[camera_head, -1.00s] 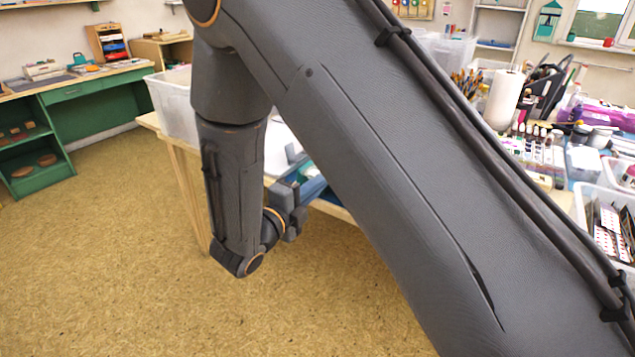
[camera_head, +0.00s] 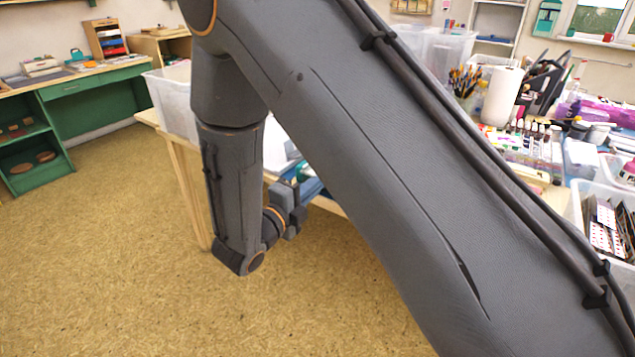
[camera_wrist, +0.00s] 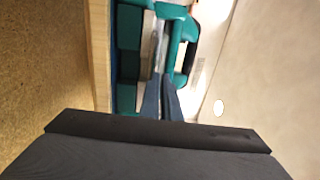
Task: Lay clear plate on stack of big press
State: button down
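My gripper (camera_wrist: 161,82) shows in the wrist view as two dark blue-grey fingers close together, pointing at teal things on a pale work surface. A thin, greyish, see-through-looking strip (camera_wrist: 157,48) lies just beyond the fingertips. It may be the clear plate edge-on, but I cannot tell whether the fingers hold it. A teal piece with a curved, handle-like part (camera_wrist: 180,38) is right beside it and may be a press. Several dark teal blocks (camera_wrist: 127,60) line up on the left. In the head view my arm hides most of the gripper and these things.
The wooden table edge (camera_wrist: 98,50) runs down the left in the wrist view, with open floor (camera_wrist: 40,70) beyond it. In the head view a clear bin (camera_head: 172,100) stands at the table's left corner. Paint bottles, a paper roll (camera_head: 502,97) and boxes crowd the right.

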jog(key=shift+f, duration=0.4)
dwell(1.0)
jog(key=c, duration=1.9)
grip_release()
jog(key=p+v, duration=0.2)
jog(key=v, duration=0.3)
